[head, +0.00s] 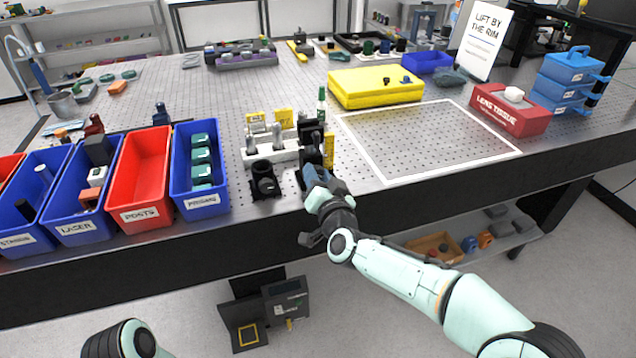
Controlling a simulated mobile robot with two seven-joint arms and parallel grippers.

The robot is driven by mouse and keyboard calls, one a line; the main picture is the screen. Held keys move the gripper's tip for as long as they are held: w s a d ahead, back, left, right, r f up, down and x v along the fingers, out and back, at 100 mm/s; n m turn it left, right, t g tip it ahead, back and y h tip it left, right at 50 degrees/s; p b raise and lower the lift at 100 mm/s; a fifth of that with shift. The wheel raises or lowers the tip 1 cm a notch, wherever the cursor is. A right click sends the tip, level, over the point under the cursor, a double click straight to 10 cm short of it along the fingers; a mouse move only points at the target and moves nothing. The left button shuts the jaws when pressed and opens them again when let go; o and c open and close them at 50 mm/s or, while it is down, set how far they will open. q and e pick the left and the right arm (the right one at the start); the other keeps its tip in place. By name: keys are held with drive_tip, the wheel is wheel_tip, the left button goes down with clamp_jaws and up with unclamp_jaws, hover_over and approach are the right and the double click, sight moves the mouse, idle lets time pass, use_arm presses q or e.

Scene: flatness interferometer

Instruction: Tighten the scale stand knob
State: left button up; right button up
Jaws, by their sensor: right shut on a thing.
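A black upright stand (310,135), which I take to be the scale stand, stands near the front edge of the perforated metal table. My right gripper (316,178) reaches it from the front and is shut at the lower front of the stand. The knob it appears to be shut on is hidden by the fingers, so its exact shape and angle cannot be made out. My left gripper is out of view; only a part of my left arm shows at the bottom left.
A short black post holder (264,180) stands close to the left of my right gripper. A white rack (270,152) with metal parts is just behind. A blue bin (203,204) and a red bin (140,208) are further left. A white-outlined area (430,140) to the right is clear.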

drive_tip(key=m+b, duration=0.4)
drive_tip(key=m, duration=0.2)
drive_tip(key=shift+m, duration=0.8)
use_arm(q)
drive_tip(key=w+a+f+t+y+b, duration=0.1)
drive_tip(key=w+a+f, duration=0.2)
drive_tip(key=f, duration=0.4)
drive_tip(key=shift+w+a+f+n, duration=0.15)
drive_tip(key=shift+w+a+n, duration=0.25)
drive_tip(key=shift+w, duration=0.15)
use_arm(e)
drive_tip(key=shift+m, duration=0.8)
drive_tip(key=o, duration=1)
drive_tip(key=shift+o, duration=0.2)
drive_tip(key=shift+s+r, duration=0.1)
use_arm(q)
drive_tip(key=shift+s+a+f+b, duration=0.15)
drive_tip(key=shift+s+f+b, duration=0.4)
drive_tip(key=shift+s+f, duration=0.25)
use_arm(e)
drive_tip(key=v, duration=1.3)
